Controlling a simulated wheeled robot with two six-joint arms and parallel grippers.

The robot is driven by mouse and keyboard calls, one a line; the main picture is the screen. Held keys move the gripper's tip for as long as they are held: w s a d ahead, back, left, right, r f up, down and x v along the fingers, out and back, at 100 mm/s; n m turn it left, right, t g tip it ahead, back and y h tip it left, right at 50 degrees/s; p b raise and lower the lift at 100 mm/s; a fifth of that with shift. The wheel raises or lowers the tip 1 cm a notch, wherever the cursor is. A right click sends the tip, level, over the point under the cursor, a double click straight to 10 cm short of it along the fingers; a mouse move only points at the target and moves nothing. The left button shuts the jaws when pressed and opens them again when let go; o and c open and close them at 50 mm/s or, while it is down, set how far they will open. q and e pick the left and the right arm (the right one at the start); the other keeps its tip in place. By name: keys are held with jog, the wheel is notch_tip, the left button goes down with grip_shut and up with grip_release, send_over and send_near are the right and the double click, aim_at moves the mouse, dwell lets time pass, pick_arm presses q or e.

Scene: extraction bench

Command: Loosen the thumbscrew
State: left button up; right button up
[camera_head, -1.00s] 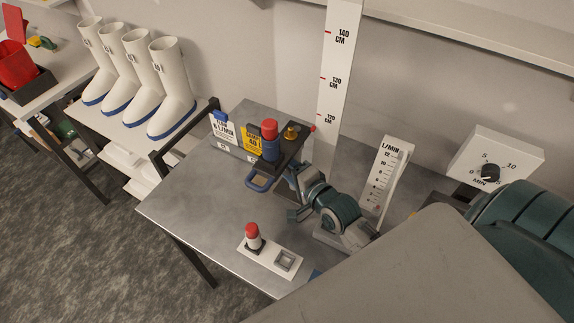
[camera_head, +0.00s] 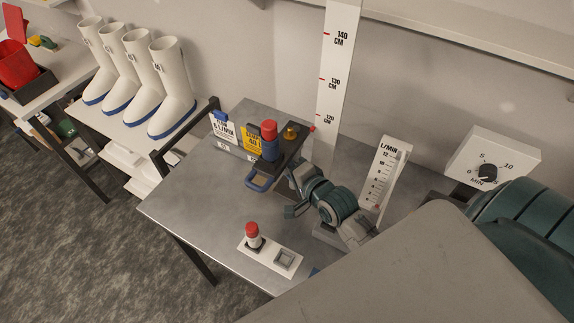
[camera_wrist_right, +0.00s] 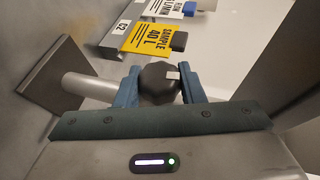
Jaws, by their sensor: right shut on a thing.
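The thumbscrew (camera_wrist_right: 158,84) is a dark round knob with a small white mark on its face. In the right wrist view it sits between the two blue fingers of my right gripper (camera_wrist_right: 160,74), which is shut on it. In the head view my right gripper (camera_head: 289,188) is at the post below the dark bracket (camera_head: 283,157), and the knob is hidden there. My left gripper is not in view.
A red-capped blue bottle (camera_head: 269,142) and a brass knob (camera_head: 290,132) are on the bracket. A yellow sample card (camera_head: 252,140) is behind. A flowmeter (camera_head: 386,172) stands right of my wrist. A white plate with a red-capped item (camera_head: 253,236) is in front.

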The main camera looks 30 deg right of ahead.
jog(key=o, duration=1)
jog(key=shift+s, duration=0.35)
jog(key=shift+b+v, duration=1.45)
jog(key=shift+v, duration=3.55)
